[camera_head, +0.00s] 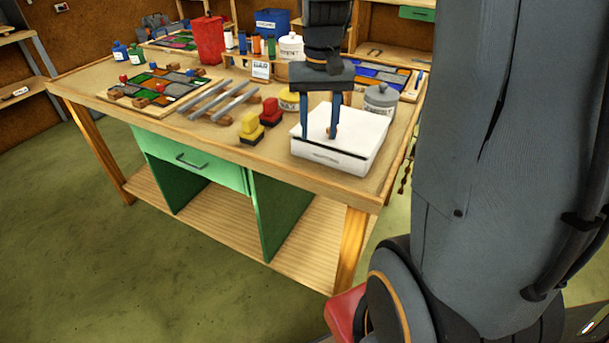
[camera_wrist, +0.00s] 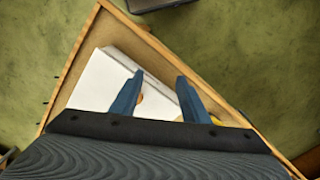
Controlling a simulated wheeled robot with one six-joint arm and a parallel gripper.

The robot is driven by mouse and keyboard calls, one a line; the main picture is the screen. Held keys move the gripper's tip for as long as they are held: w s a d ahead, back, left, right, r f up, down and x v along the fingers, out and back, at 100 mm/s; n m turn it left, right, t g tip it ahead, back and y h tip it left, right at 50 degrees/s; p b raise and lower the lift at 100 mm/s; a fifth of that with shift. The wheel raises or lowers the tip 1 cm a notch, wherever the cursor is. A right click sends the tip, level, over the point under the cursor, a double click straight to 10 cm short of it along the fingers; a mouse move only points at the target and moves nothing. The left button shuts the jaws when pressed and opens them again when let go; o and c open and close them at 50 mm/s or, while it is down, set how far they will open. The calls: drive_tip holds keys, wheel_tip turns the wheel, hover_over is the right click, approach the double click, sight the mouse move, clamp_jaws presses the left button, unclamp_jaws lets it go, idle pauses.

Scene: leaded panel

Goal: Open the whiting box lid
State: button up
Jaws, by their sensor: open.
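The whiting box (camera_head: 318,156) is a white, flat box near the right front corner of the workbench, and its lid (camera_head: 362,126) looks closed. A small brown knob shows on the lid between my fingers. My gripper (camera_head: 333,135) points down over the lid, with its two blue fingers apart on either side of the knob. In the wrist view the white box (camera_wrist: 92,84) lies beneath my open gripper (camera_wrist: 160,78), and the knob (camera_wrist: 140,98) shows beside the left finger. I cannot tell whether the fingers touch the lid.
Metal bars and a glass panel (camera_head: 155,88) lie farther left. The bench edge is close in front.

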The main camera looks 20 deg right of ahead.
drive_tip(key=s+a+f+n+b, duration=0.2)
drive_tip(key=s+a+f, duration=0.4)
drive_tip(key=shift+s+a+f+n, duration=0.15)
drive_tip(key=shift+s+a+n, duration=0.15)
drive_tip(key=shift+s, duration=0.1)
